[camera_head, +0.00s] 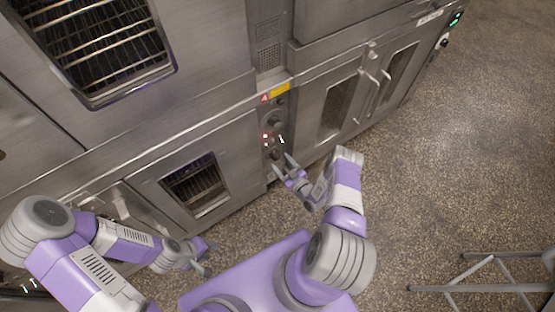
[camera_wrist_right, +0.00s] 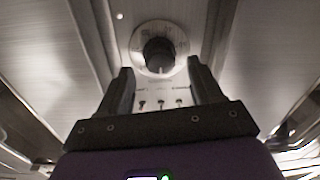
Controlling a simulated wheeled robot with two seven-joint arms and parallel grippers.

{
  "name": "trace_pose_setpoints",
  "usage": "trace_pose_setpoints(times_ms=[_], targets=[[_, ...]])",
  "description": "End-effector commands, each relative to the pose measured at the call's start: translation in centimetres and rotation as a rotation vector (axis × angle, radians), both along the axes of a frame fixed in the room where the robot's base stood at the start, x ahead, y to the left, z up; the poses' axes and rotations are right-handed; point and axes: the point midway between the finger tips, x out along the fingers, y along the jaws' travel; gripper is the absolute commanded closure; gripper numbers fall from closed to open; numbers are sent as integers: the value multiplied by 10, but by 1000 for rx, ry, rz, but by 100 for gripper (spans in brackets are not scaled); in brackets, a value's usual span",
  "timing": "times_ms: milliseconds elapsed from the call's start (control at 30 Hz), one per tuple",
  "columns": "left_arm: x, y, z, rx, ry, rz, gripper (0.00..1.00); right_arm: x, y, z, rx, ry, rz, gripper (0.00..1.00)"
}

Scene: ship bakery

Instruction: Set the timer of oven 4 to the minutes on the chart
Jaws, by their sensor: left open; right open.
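Oven 4's control panel (camera_head: 273,128) is a narrow upright strip with a red label "4" (camera_head: 265,98) at its top. In the right wrist view a dark round knob (camera_wrist_right: 158,54) sits on a pale dial plate (camera_wrist_right: 140,37); its markings are too blurred to read. My right gripper (camera_head: 281,169) is open at the lower part of the panel. In its wrist view the fingers (camera_wrist_right: 158,72) stand on either side of the knob's line, apart from it as far as I can tell. My left gripper (camera_head: 207,258) is open, low and away from the panel. I cannot make out a chart.
A yellow tag (camera_head: 281,89) is beside the label. Steel oven doors with windows (camera_head: 197,186) flank the panel, and door handles (camera_head: 371,84) stick out to its right. A metal-legged frame (camera_head: 490,287) stands at lower right.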

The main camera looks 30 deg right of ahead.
Motion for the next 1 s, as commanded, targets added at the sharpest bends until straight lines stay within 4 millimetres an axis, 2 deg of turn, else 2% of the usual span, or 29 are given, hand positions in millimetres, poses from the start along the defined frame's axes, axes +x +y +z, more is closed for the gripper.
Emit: trace_pose_setpoints(times_ms=[100,200,533,900,1000], targets=[[0,0,-7,0,0,0,57,17,2,-1,0,-2,-1,35],[0,0,-9,0,0,0,57,26,3,-1,1,0,0,35],[0,0,-9,0,0,0,57,30,4,0,2,2,0,35],[0,0,-9,0,0,0,57,30,4,0,2,2,0,89],[0,0,-9,0,0,0,57,30,4,0,2,2,0,89]])
